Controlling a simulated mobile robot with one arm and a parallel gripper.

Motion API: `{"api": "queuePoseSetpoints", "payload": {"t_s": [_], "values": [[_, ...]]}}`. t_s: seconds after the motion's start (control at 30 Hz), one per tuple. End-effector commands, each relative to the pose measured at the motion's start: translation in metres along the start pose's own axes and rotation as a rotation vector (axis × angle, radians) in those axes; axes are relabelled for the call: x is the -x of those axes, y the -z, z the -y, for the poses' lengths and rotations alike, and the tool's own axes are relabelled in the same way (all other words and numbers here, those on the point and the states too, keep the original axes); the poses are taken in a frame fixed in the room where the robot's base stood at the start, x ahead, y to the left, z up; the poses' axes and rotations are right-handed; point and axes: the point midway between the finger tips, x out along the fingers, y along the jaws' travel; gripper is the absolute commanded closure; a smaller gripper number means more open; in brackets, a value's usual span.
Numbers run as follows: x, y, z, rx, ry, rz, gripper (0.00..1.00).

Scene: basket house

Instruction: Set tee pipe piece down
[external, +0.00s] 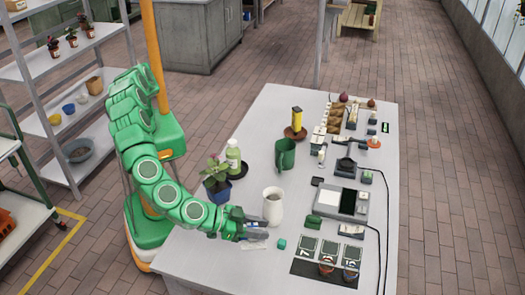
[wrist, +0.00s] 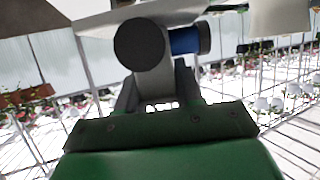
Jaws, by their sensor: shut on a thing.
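My gripper (external: 250,232) is low over the near left part of the white table (external: 215,262), beside a white mug. In the wrist view my gripper (wrist: 158,100) is shut on a grey piece with a dark round end and a blue band, which I take to be the tee pipe piece (wrist: 155,68). In the external view the piece is small and mostly hidden at the fingertips. I cannot tell whether it touches the table.
The white mug (external: 273,207) stands just behind my gripper, with a potted plant (external: 216,183) to its left. A small teal block (external: 281,244) lies to the right. A dark mat with cards (external: 328,262) is farther right. Bare table lies in front.

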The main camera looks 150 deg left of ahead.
Motion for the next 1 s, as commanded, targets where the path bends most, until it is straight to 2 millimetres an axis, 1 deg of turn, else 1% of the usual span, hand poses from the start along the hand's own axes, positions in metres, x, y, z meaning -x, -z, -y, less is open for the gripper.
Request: {"api": "queuePoseSetpoints", "payload": {"t_s": [0.4,0.9,1.0], "values": [[-0.027,-0.007,-0.028,0.001,0.003,0.000,0.96],[-0.058,-0.036,-0.052,-0.001,0.005,0.001,0.96],[-0.062,-0.039,-0.057,0.001,0.003,-0.001,0.96]]}}
